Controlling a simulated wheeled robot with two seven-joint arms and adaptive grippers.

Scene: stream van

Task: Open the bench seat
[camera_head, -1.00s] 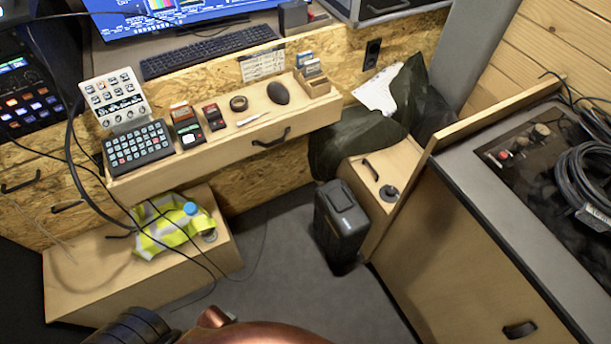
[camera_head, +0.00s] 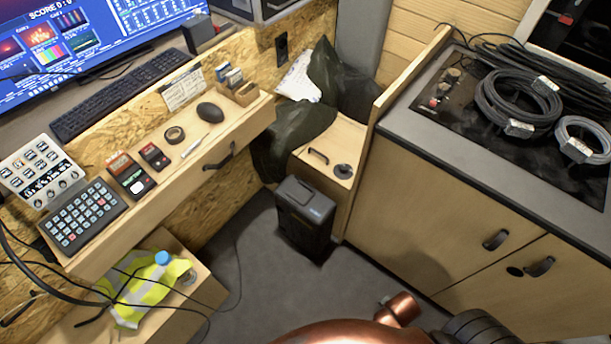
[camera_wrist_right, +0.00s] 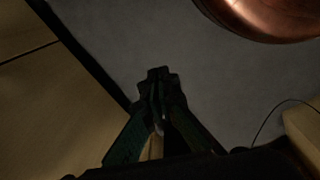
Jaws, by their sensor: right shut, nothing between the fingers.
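A wooden bench-like box (camera_head: 325,140) stands in the back corner in the head view. A second low wooden box (camera_head: 206,294) is at the lower left, partly out of frame. My right gripper (camera_wrist_right: 158,78) shows in the right wrist view, shut and empty above the grey floor, well apart from the bench top. My left gripper is in neither view.
A black canister (camera_head: 305,215) stands on the floor before the bench. A wooden cabinet (camera_head: 420,215) with cable coils on top fills the right. A hi-vis vest (camera_head: 150,290) and loose cables lie at the lower left. Grey floor (camera_head: 235,255) is open between them.

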